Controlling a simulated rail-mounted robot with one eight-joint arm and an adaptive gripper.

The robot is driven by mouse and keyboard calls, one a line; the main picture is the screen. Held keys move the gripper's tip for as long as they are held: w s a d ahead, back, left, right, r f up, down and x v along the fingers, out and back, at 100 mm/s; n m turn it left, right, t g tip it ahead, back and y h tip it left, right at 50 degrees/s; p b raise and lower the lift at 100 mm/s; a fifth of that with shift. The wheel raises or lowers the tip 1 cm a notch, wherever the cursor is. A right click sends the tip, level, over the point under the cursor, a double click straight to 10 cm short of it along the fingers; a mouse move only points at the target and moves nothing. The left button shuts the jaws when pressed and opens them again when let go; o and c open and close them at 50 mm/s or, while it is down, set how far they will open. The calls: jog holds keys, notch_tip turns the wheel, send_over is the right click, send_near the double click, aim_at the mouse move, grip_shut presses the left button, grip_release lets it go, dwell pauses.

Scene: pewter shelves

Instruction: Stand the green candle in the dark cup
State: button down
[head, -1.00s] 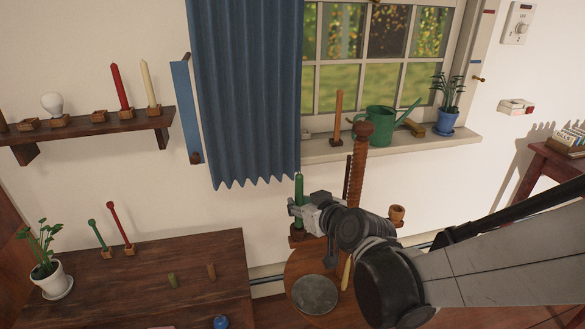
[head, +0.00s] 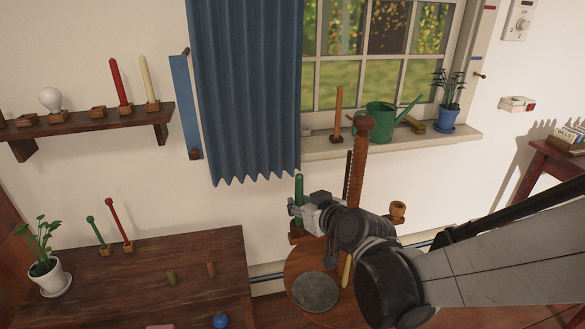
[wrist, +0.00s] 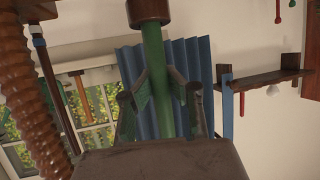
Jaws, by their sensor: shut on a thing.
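The green candle (head: 299,188) stands upright in my gripper (head: 298,209), whose fingers are shut on it. In the wrist view, which looks upside down, the candle (wrist: 156,65) runs between the two fingers (wrist: 160,100). Its lower end meets a dark brown cup (wrist: 149,12) at the top edge of that picture. The end is not visible past the cup's rim; I cannot tell how deep it sits. In the head view a dark wooden piece (head: 297,238) shows just below my gripper, partly hidden by it.
A wooden screw post (head: 357,165) rises close right of my gripper, with a lighter cup (head: 397,210) beyond. A round table (head: 290,275) carrying a grey disc (head: 315,291) is below. The curtain (head: 245,100) hangs behind. A wall shelf (head: 90,120) is at left.

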jog(key=shift+f+b, duration=0.6)
jog(key=shift+f, duration=0.1)
dwell(0.4)
dwell(0.3)
jog(key=c, duration=1.7)
grip_release()
jog(key=shift+s, duration=0.1)
jog(key=s+d+r+m+g+h+p, duration=0.1)
jog(key=s+d+r+h+p, duration=0.1)
jog(key=s, duration=0.5)
jog(key=s+d+r+m+g+h+p, duration=0.2)
jog(key=s+d+r+p, duration=0.3)
jog(key=d, duration=0.4)
jog(key=s+d+r+m+g+h+p, duration=0.2)
jog(key=s+d+r, duration=0.3)
jog(key=s, duration=0.3)
jog(key=shift+s+d+r+p, duration=0.4)
jog(key=shift+r+p, duration=0.05)
jog(key=shift+p, duration=0.2)
